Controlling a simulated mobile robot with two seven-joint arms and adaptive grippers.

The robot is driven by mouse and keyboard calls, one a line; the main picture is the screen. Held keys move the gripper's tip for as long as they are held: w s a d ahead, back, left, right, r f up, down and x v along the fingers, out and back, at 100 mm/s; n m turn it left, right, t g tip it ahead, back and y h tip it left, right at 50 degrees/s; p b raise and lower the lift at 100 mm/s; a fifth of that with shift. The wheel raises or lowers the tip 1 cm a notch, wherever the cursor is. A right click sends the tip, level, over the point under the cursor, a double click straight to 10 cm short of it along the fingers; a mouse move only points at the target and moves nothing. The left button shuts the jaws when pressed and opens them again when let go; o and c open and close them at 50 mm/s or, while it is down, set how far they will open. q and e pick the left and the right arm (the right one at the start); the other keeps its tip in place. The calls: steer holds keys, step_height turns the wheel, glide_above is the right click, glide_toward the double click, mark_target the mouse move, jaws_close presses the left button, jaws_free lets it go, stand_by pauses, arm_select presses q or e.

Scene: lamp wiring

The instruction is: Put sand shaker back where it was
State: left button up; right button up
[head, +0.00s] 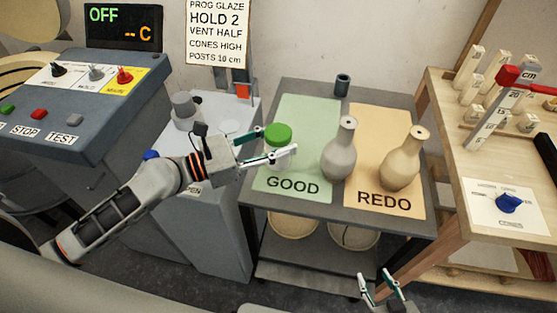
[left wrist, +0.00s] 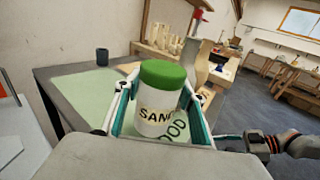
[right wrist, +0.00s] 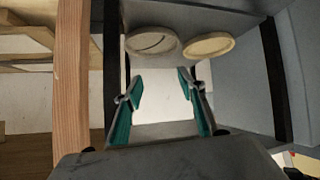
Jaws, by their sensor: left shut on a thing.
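The sand shaker is a white jar with a green lid (head: 278,134), labelled SAND; in the left wrist view (left wrist: 158,100) it stands upright between my fingers. My left gripper (head: 279,148) is shut on it over the green GOOD mat (head: 300,115). Whether its base touches the mat cannot be told. My right gripper (head: 386,280) is empty and open, low in front of the table; its spread fingers also show in the right wrist view (right wrist: 160,92).
A grey vase (head: 340,155) stands at the GOOD mat's right edge. A tan vase (head: 402,163) stands on the orange REDO mat (head: 368,122). A dark cup (head: 342,84) is at the back. A control panel (head: 75,95) is left, a wooden bench (head: 500,160) right.

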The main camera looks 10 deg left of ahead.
arm_select(q)
step_height(320, 180, down, 4)
steer(key=shift+f+b, duration=0.1)
steer(key=shift+b, duration=0.85)
steer(key=shift+f, duration=0.45)
steer(key=o, duration=1.2)
steer(key=shift+o, duration=0.2)
arm_select(e)
steer(key=shift+w+d+f, duration=0.25)
steer(key=shift+w+f, duration=0.05)
steer(key=shift+f, duration=0.4)
steer(key=shift+r, duration=0.1)
